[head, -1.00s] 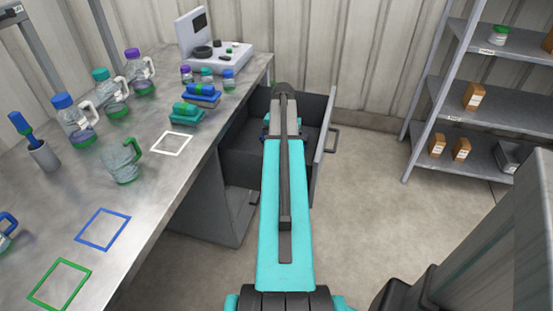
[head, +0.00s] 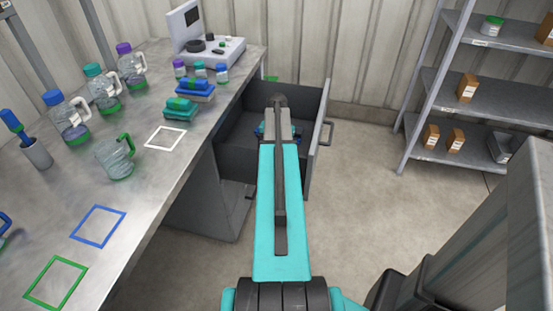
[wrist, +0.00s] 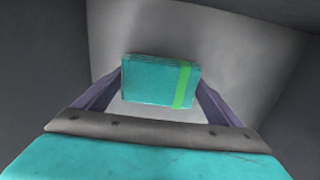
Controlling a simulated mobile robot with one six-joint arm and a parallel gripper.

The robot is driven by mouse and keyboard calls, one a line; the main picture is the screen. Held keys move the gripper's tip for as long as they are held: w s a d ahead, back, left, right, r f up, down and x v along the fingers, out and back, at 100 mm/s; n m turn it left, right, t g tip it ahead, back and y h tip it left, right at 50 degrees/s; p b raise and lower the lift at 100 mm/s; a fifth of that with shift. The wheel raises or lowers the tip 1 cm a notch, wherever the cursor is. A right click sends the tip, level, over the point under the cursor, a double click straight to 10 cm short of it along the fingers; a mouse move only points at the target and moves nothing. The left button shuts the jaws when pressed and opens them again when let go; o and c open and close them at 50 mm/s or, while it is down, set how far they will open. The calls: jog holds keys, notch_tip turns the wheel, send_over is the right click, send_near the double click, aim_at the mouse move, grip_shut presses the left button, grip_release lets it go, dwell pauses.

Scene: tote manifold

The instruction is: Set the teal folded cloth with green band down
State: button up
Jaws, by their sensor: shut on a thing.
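The teal folded cloth with green band (wrist: 150,80) sits between the two fingers of my gripper (wrist: 161,82) in the wrist view. My gripper is shut on it; the green band crosses near its right end. Grey surfaces surround it, with a paler floor below. Whether the cloth touches that floor I cannot tell. In the head view my arm reaches over the open dark grey drawer (head: 238,153), and the arm mostly hides the gripper and the cloth.
Folded cloths (head: 182,107) lie stacked on the bench (head: 150,185) left of the drawer. Jugs (head: 117,157) and a grey device (head: 213,50) also stand there. White, blue (head: 97,227) and green outlined squares are empty. A shelf rack (head: 470,85) stands right.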

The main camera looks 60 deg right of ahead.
jog(key=shift+f, duration=1.3)
jog(key=shift+f, duration=0.1)
jog(key=o, duration=0.9)
jog(key=shift+r, duration=6.1)
